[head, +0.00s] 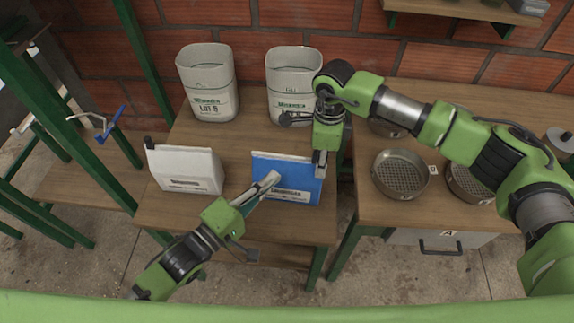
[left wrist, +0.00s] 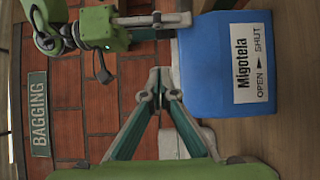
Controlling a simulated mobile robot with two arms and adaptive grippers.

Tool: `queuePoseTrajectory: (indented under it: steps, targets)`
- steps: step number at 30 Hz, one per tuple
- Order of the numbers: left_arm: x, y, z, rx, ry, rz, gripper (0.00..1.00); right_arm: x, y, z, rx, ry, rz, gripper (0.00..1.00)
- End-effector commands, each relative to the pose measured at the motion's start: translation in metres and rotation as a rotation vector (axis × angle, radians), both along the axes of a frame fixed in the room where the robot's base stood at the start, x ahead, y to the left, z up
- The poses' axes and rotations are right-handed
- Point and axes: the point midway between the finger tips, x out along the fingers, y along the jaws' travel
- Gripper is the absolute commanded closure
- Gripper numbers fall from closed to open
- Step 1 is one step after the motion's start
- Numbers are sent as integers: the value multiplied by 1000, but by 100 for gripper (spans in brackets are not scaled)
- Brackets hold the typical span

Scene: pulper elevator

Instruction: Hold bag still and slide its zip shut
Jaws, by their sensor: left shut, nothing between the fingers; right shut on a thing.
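The blue bag (head: 303,181) stands on the left bench with its top edge up. It also shows in the left wrist view (left wrist: 207,80), with a label (left wrist: 252,57) reading OPEN, an arrow and SHUT. My right gripper (head: 320,164) is shut at the bag's upper right corner, the SHUT end. It seems to hold the zip slider, which its fingers hide. My left gripper (head: 272,180) is shut and empty by the bag. In the left wrist view its fingertips (left wrist: 160,82) meet beside the bag's pale top edge; I cannot tell whether they touch it.
A white bag (head: 185,170) with a dark slider at its upper left corner stands left of the blue bag. Two open sacks (head: 209,85) (head: 292,75) stand behind. Round sieves (head: 400,174) lie on the right bench. A green post (head: 147,60) rises at the back left.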

Motion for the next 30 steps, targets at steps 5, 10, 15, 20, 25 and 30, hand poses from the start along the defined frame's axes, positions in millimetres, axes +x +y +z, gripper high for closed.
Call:
queuePoseTrajectory:
  steps: [5, 10, 15, 20, 25, 30]
  targets:
    - [-18, 15, -1, 1, 1, 0, 100, -3, 0, -4, -2, 8, 1, 100]
    - [-23, 20, 0, -1, 0, 0, 100, -3, 0, -4, -2, 8, 1, 100]
    - [-24, 20, 0, -1, -1, 0, 100, -3, 0, -4, -2, 8, 1, 100]
    - [-23, 20, 0, -1, -1, 0, 100, -3, 0, -3, -2, 8, 1, 56]
    - [-23, 20, 0, -1, -1, 0, 100, -2, 0, -2, -1, 4, 0, 56]
    - [-23, 20, 0, -1, -1, 0, 100, -1, 0, 1, 0, 2, 0, 56]
